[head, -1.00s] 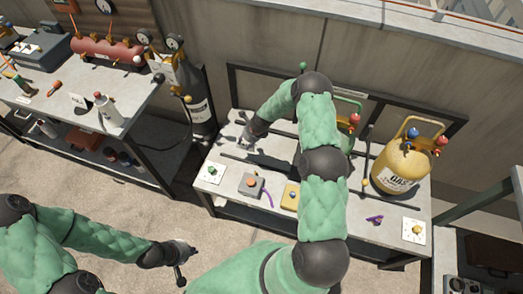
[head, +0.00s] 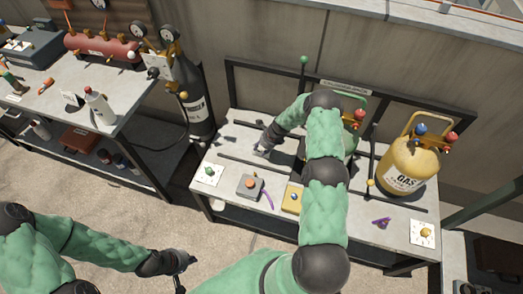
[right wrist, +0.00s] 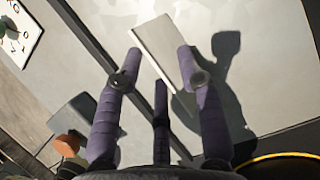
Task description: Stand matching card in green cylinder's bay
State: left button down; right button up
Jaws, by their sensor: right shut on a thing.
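The green cylinder (head: 352,140) stands on the bench behind my right arm, which hides most of it. My right gripper (head: 265,149) is low over the back left of the bench, left of the cylinder. In the right wrist view its purple fingers (right wrist: 160,62) are shut on a pale, thin card (right wrist: 165,48). No marking can be read on the card. My left gripper (head: 181,262) hangs over the floor in front of the bench, away from the cards; its jaws are too small to read.
The yellow gas cylinder (head: 408,165) stands at the bench's right. Dark rails (head: 240,156) divide the bench top. A white plate with a green knob (head: 208,173), a grey box with an orange button (head: 250,186), a yellow block (head: 292,198) and a plate with a yellow knob (head: 424,233) line the front.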

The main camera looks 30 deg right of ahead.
jog(key=o, duration=1)
jog(key=shift+o, duration=0.2)
